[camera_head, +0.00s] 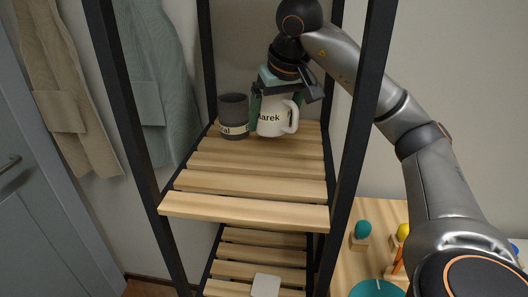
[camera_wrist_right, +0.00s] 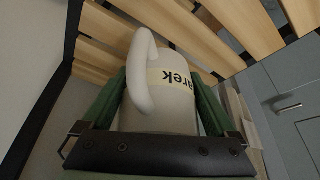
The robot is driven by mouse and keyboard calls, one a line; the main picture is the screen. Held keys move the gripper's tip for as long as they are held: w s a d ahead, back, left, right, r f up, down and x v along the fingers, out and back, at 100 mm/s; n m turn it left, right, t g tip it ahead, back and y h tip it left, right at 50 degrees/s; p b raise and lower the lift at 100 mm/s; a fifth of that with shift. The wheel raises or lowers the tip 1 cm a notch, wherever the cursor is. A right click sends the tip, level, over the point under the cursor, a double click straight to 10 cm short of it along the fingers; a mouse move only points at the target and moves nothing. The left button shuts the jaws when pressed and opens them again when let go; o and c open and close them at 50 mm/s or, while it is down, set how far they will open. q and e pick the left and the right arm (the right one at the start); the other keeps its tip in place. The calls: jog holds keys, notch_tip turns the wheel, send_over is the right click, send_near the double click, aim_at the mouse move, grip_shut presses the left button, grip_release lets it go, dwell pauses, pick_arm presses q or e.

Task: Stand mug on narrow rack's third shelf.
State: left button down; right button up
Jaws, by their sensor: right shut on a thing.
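A white mug (camera_head: 271,122) with a label whose visible letters read "arek" is upright at the back of the rack's upper slatted shelf (camera_head: 245,210). Its handle points right in the head view. My right gripper (camera_head: 277,98) is shut on the mug from above, with green fingers on either side. In the right wrist view the white mug (camera_wrist_right: 165,110) sits between the green fingers (camera_wrist_right: 160,100), its handle towards the camera. Whether its base touches the slats, I cannot tell. My left gripper is not in view.
A dark grey mug (camera_head: 233,110) with a pale label stands close left of the white mug. Black rack posts (camera_head: 360,120) flank the shelf, and my right arm passes behind the right one. The shelf's front is clear. A pale flat item (camera_head: 266,285) lies on the shelf below.

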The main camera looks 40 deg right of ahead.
aim_at(269, 154)
notch_tip(269, 154, down, 2)
jog(key=shift+f, duration=0.2)
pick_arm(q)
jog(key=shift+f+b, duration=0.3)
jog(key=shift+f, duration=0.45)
pick_arm(e)
jog(key=shift+f, duration=1.95)
jog(key=shift+f, duration=0.1)
jog(key=o, duration=1.3)
